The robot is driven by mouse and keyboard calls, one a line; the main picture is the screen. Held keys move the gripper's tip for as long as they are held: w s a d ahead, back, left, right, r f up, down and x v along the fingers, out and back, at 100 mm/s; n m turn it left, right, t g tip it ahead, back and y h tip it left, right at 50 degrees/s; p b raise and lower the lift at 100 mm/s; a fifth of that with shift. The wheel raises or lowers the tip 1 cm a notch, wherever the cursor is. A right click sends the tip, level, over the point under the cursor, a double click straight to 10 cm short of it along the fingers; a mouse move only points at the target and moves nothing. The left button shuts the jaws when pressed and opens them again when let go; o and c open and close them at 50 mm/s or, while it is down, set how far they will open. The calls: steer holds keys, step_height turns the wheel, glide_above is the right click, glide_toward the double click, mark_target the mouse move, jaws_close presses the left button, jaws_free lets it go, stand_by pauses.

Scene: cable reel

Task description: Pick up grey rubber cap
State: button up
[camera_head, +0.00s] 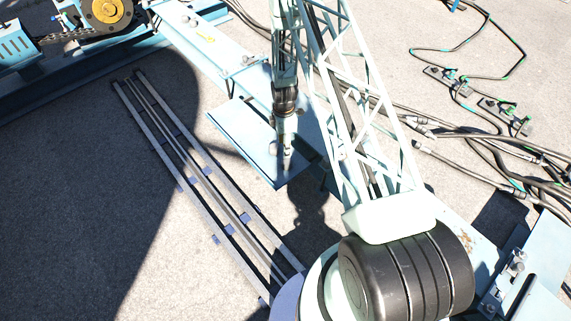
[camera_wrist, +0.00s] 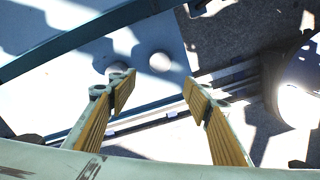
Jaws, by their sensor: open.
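Two small rounded pale grey caps lie on the light blue plate (camera_head: 240,130). In the wrist view one cap (camera_wrist: 160,62) shows whole, just beyond the gap between my fingertips. The other cap (camera_wrist: 117,67) is partly hidden behind the left finger. I cannot tell from the pictures which is the grey rubber one. My gripper (camera_wrist: 161,90) is open and empty, with yellow-faced fingers spread apart. In the head view my gripper points down over the plate, and a pale round cap (camera_head: 273,148) shows just left of it.
Long metal rails (camera_head: 190,170) lie on the ground left of the plate. Black cables (camera_head: 480,135) lie tangled at the right. A blue beam (camera_head: 205,40) runs behind the plate, and machinery with a yellow wheel (camera_head: 108,10) stands at upper left. Open ground lies at lower left.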

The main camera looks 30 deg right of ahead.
steer(key=shift+f, duration=0.25)
glide_above(285, 161)
steer(key=shift+s+a+f+b, duration=0.1)
steer(key=shift+a+f+b, duration=0.1)
steer(key=shift+f, duration=1.65)
steer(key=shift+s+a+f+b, duration=0.1)
steer(key=shift+f+b, duration=0.05)
steer(key=shift+f, duration=2.2)
steer(key=shift+w+d+f+b, duration=0.1)
steer(key=shift+d+f+b, duration=0.1)
steer(key=shift+f, duration=1.1)
steer(key=shift+w+d+f+b, duration=0.1)
steer(key=shift+f+b, duration=0.1)
steer(key=shift+f, duration=1.1)
steer(key=c, duration=0.9)
